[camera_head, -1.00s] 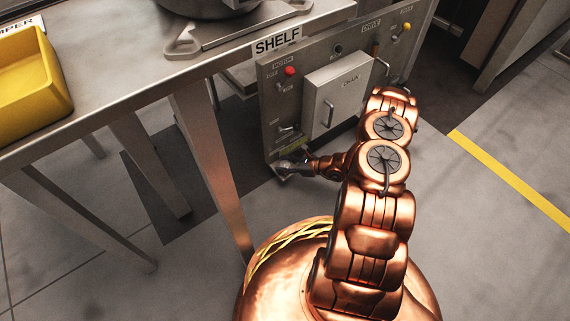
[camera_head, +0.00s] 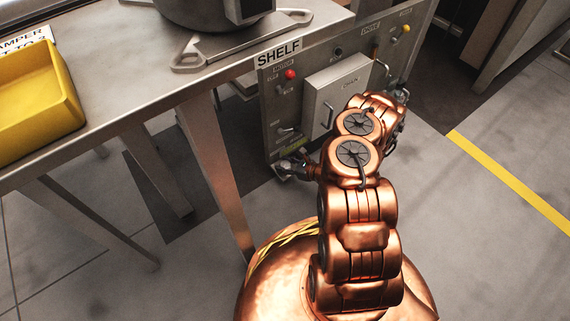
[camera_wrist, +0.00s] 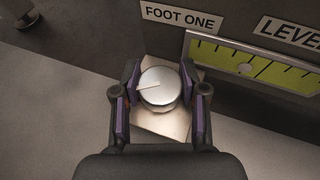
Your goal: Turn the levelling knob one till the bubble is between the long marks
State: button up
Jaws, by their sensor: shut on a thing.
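The levelling knob (camera_wrist: 160,87) is a round silver knob with a pale line on its top, on a pale square plate under the sign FOOT ONE. My gripper (camera_wrist: 159,80) is shut on it, one purple-padded finger on each side. In the head view my gripper (camera_head: 291,170) is small and dark at the cabinet's lower front corner. The level (camera_wrist: 262,67) is a yellow-green strip with dark marks, right of the knob. I cannot tell surely which marks are the long ones.
The floor to the right is clear around a yellow line (camera_head: 510,183).

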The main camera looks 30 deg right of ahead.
jog(key=shift+d+m+t+h+b, duration=0.15)
jog(key=shift+m+t+h+b, duration=0.45)
jog(key=shift+m+h, duration=0.75)
jog(key=o, duration=0.9)
jog(key=shift+v, duration=6)
